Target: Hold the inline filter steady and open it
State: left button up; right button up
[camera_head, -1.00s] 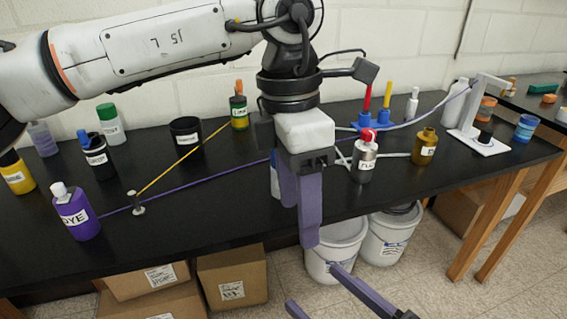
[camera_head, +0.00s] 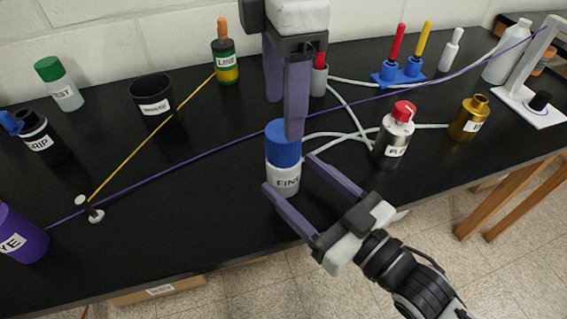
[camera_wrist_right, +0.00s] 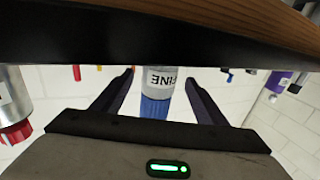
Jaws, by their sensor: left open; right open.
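The inline filter, a clear-grey bottle labelled "FINE" (camera_head: 284,180) with a blue cap (camera_head: 283,145), stands upright on the black table near its front edge. My right gripper (camera_head: 288,172) is open, its fingers reaching in from the lower right on either side of the lower body. In the right wrist view the filter (camera_wrist_right: 160,80) sits between the two open fingers, apart from both. My left gripper (camera_head: 283,120) is open and points down above the filter; its fingers partly cover the cap in the head view. Whether they touch the cap I cannot tell.
A silver bottle with a red cap (camera_head: 393,137) and a gold bottle (camera_head: 469,119) stand to the right. White tubes (camera_head: 350,125) lie behind the filter.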

aim_at(292, 176)
jog(key=x, duration=0.5)
